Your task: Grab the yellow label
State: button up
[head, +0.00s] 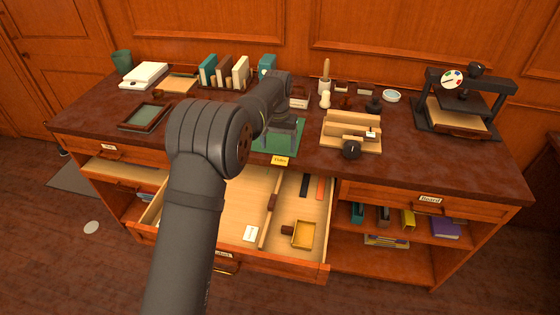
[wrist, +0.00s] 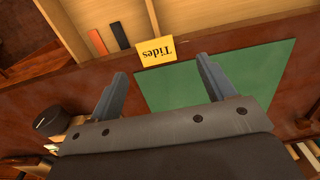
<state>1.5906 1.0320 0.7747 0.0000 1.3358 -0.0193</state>
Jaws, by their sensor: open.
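The yellow label (head: 280,161) lies at the front edge of the desk top, by the near side of the green mat (head: 262,146). In the head view my gripper (head: 278,137) is over the green mat, partly hidden by my arm. The green mat also shows in the wrist view (wrist: 245,75), partly under the right finger.
An open drawer (head: 300,225) below the label holds a wooden-handled tool, a small yellow tray (head: 303,234) and a white card (head: 250,233). A wooden jig with a black knob (head: 351,149) stands right of the mat. A press (head: 465,105) stands at far right. Books (head: 224,72) stand behind.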

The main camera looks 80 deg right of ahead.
aim_at(280, 161)
jog(key=shift+s+a+f, duration=0.1)
jog(key=shift+s+f, duration=0.05)
jog(key=shift+f, duration=1.15)
jog(key=shift+s+f, duration=0.15)
jog(key=shift+f, duration=1.15)
jog(key=shift+c, duration=0.3)
jog(key=c, duration=1)
